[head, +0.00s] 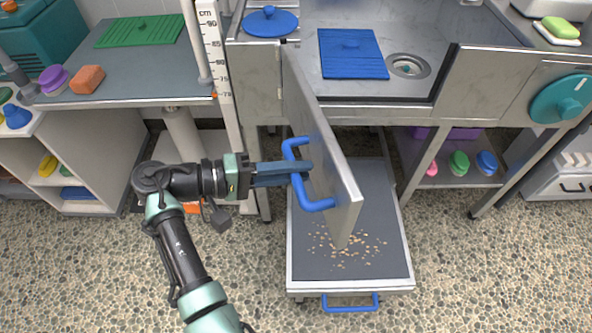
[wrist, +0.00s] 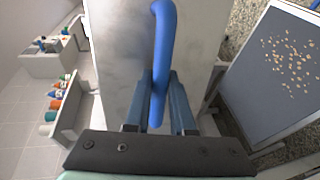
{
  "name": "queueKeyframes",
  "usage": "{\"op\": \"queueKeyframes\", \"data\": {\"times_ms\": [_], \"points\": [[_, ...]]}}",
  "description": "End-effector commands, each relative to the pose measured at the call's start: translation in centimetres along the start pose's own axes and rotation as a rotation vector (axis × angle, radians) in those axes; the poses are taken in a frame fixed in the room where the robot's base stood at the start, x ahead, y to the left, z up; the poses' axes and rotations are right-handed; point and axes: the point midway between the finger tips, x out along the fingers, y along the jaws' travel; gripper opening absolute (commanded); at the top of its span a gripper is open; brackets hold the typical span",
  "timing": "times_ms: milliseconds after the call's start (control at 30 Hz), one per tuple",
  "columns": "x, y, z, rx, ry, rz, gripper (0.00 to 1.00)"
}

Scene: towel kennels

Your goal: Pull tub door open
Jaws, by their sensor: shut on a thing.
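The tub door (head: 318,135) is a grey metal panel hinged at its left edge on the steel tub. It stands swung well out from the tub front, over the pull-out tray. Its blue bar handle (head: 318,205) sits on the side facing my arm. My gripper (head: 303,172) is shut on the handle from the left. In the wrist view the blue handle (wrist: 160,50) runs between my two fingers, with the pale door face (wrist: 125,55) behind it. The fingertips are partly hidden by the handle.
A grey tray (head: 302,255) with scattered kibble is pulled out low beneath the door, with its own blue handle (head: 350,308). A table (head: 130,85) with sponges stands at left. A steel leg (head: 425,160) stands right. Pebbled floor is free in front.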

Motion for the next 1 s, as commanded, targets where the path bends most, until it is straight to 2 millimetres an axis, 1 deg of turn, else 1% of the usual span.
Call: {"op": "queueKeyframes", "data": {"times_ms": [333,367,500,533,900,1000], "points": [[-0.04,0.05,-0.12,0.001,0.003,0.0,0.0],[-0.04,0.05,-0.12,0.001,0.003,0.0,0.24],[-0.04,0.04,-0.1,0.001,0.003,0.0,0.49],[-0.04,0.04,-0.1,0.001,0.002,0.0,0.52],[-0.04,0.02,-0.07,0.001,0.002,0.0,0.52],[-0.32,0.03,-0.1,0.0,0.003,0.0,0.52]]}}
